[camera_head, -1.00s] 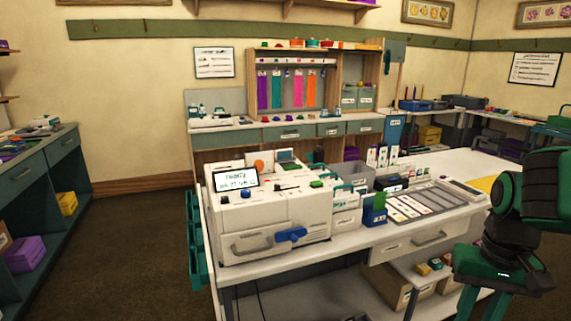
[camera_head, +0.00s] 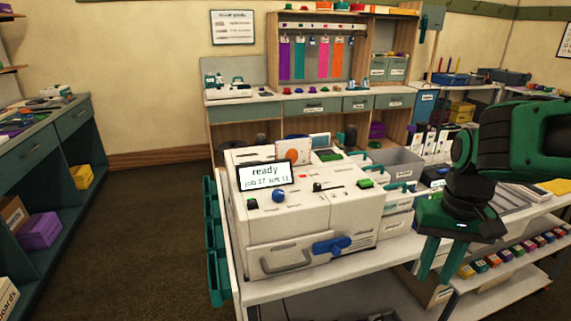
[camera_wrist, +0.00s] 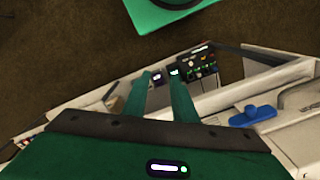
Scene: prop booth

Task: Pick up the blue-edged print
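I cannot make out a blue-edged print for certain in either view. In the head view a white card with an orange disc (camera_head: 293,150) stands upright on top of the white machine (camera_head: 300,222), with another pale card (camera_head: 319,146) behind it. Their edge colours are too small to tell. My gripper (camera_head: 433,282) hangs to the right of the machine, in front of the bench, with its two green fingers pointing down. In the wrist view my gripper (camera_wrist: 160,78) has its fingers apart with nothing between them.
The machine's screen (camera_head: 265,175) reads "ready", and a blue handle (camera_head: 331,246) sticks out of its front. Green trays (camera_head: 215,255) hang at its left side. Small coloured blocks (camera_head: 510,252) line a shelf at the right. The floor (camera_head: 140,240) at the left is clear.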

